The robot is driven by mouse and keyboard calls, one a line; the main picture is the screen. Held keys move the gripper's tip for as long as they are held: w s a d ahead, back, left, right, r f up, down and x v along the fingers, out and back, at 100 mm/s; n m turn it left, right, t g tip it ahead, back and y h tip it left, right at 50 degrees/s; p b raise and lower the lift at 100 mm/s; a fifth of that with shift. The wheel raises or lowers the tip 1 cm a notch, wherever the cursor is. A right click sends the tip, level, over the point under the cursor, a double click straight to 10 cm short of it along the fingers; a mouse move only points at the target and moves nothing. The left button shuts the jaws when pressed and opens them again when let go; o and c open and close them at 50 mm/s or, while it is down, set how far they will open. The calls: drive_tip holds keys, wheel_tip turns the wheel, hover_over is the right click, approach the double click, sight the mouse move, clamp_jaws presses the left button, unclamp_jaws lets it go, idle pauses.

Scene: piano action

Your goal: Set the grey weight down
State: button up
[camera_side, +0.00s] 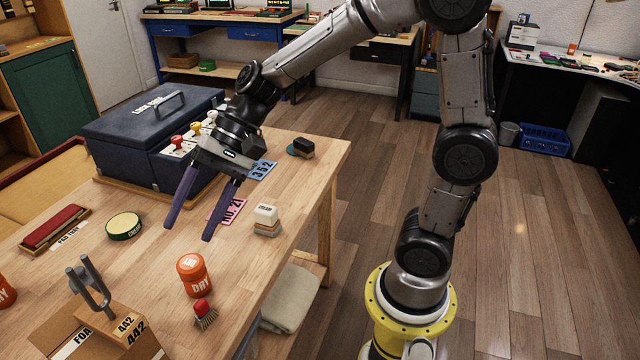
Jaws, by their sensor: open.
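My gripper (188,232) is open above the middle of the wooden table (165,268), its two purple fingers pointing down and apart. Nothing shows between the fingers. I cannot make out a grey weight for certain anywhere in this view. A pale block on a wooden base (266,218) stands to the right of the fingers.
A dark blue box (150,120) with a handle and coloured knobs stands behind the gripper.

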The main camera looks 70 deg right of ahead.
drive_tip(key=s+d+n+t+h, duration=0.2)
drive_tip(key=s+d+n+h, duration=0.6)
drive_tip(key=s+d, duration=0.5)
drive_tip(key=s+r+n, duration=0.1)
drive_tip(key=s, duration=0.3)
drive_tip(key=shift+d+t, duration=0.2)
drive_tip(key=shift+t, duration=0.2)
